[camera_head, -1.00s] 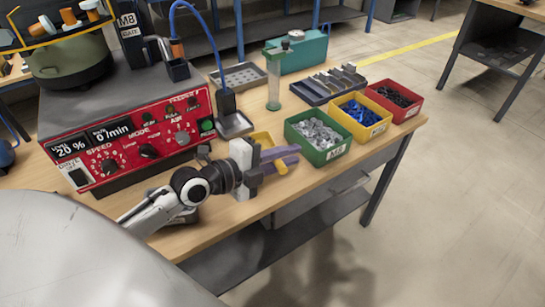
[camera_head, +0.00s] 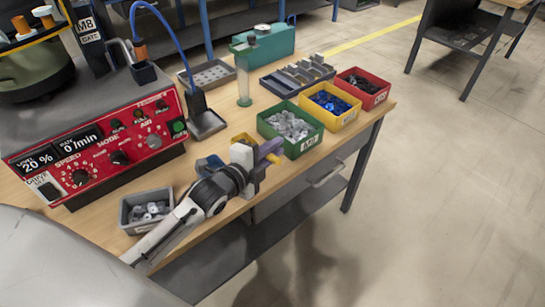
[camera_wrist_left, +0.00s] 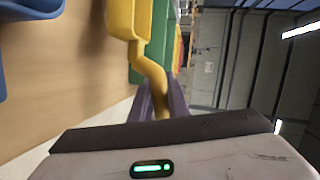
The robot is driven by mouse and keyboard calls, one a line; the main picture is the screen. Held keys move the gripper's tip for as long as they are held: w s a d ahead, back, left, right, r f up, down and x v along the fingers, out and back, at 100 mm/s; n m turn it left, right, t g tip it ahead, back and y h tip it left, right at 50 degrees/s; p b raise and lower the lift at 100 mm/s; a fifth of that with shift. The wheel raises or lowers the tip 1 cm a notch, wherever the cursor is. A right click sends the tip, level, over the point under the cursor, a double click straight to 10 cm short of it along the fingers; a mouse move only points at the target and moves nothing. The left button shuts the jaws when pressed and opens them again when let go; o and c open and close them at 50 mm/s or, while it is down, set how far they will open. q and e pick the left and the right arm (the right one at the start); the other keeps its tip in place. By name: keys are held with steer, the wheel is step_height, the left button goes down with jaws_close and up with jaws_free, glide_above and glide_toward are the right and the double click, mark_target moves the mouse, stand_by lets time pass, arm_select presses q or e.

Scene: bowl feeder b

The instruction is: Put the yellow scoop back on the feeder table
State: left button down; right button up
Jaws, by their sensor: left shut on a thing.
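The yellow scoop is in my left gripper (camera_head: 268,152), whose purple fingers are closed on its handle. In the head view its handle end (camera_head: 273,158) shows beside the fingers, and part of its bowl (camera_head: 240,138) shows behind the gripper. In the left wrist view the scoop's curved handle (camera_wrist_left: 153,75) runs between the fingers (camera_wrist_left: 162,100), with the bowl at the top. The gripper is at the front edge of the wooden feeder table (camera_head: 100,228), near the green bin. Whether the scoop touches the table I cannot tell. My right gripper is not in view.
A green bin (camera_head: 305,146) of metal parts, a yellow bin (camera_head: 343,122) and a red bin (camera_head: 375,98) line the table's right side. A grey box (camera_head: 137,223) of parts stands beside my left arm. The red control panel (camera_head: 100,150) is behind.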

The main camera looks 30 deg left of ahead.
arm_select(q)
steer(key=shift+f, duration=1.45)
steer(key=shift+f, duration=0.15)
steer(key=c, duration=1.7)
jaws_free()
steer(key=shift+s, duration=0.2)
steer(key=v, duration=1.1)
steer(key=shift+s+a+r, duration=0.1)
steer(key=shift+s+r, duration=0.15)
steer(key=shift+s, duration=0.05)
